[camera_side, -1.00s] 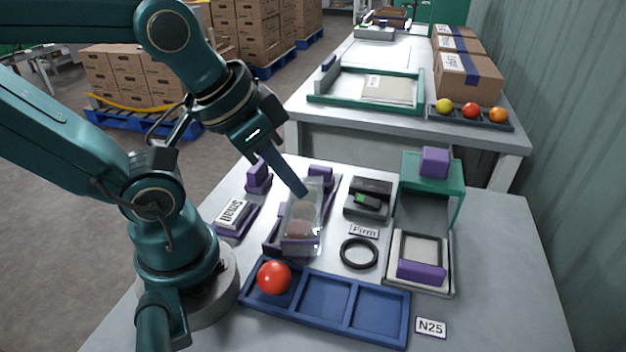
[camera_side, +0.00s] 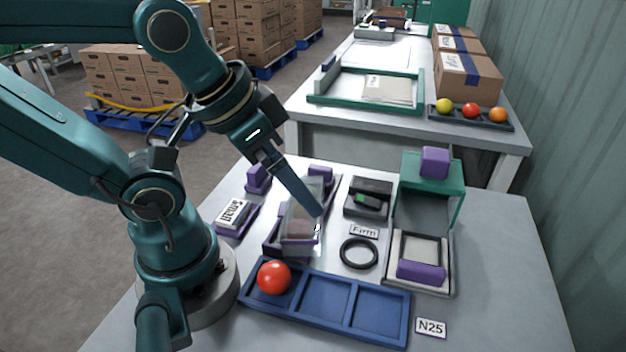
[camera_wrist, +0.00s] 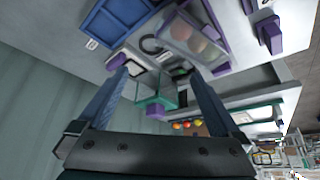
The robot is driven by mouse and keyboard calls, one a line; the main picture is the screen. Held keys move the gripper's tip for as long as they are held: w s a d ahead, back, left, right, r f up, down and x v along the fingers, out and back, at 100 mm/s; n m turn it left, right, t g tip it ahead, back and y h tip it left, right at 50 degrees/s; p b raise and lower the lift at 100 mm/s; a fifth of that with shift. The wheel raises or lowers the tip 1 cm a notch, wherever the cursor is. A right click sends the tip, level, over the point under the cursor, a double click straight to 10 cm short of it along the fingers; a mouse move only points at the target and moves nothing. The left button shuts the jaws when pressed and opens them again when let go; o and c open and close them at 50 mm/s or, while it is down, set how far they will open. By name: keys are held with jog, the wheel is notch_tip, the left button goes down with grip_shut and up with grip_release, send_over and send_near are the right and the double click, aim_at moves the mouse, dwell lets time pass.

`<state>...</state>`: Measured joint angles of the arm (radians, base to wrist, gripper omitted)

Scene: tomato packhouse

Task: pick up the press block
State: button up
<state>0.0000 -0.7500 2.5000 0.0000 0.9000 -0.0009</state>
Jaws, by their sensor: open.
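Several purple pieces could be the press block, and I cannot tell which is meant. A purple block with a wider foot (camera_side: 258,177) stands at the back left of the bench, also in the wrist view (camera_wrist: 270,34). A purple cube (camera_side: 435,161) sits on the green box, also in the wrist view (camera_wrist: 155,112). A purple bar (camera_side: 421,271) lies at the front of the pad below that box. My gripper (camera_side: 318,212) is open and empty over the clear tomato punnet (camera_side: 300,228). In the wrist view its fingers (camera_wrist: 160,72) are spread wide.
The blue tray (camera_side: 325,326) holds a red tomato (camera_side: 274,277) in its left compartment. A black ring (camera_side: 359,253), a black device (camera_side: 367,198) and the green box (camera_side: 432,178) stand right of the punnet. A "Small" stamp (camera_side: 233,213) lies left. Bench space is clear at right.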

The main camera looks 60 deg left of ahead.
jog(key=w+a+r+n, duration=0.2)
jog(key=w+a+n, duration=0.15)
jog(key=n, duration=0.65)
jog(key=n+g+y, duration=0.1)
jog(key=n+g, duration=0.3)
jog(key=n, duration=1)
send_over(257, 167)
jog(key=w+d, duration=0.4)
notch_tip(257, 167, down, 6)
jog(key=f, duration=0.1)
jog(key=s+a+f+n, duration=0.1)
jog(key=s+a+f+n+g, duration=0.1)
jog(key=a, duration=0.1)
jog(key=s+a+f, duration=0.1)
jog(key=shift+a+f+n+h, duration=0.1)
jog(key=shift+a+n+h, duration=0.25)
jog(key=shift+n+h, duration=0.05)
jog(key=shift+s+a+f+g, duration=0.15)
jog(key=shift+s+f+g, duration=0.15)
jog(key=shift+s+f, duration=0.1)
jog(key=shift+f, duration=2.35)
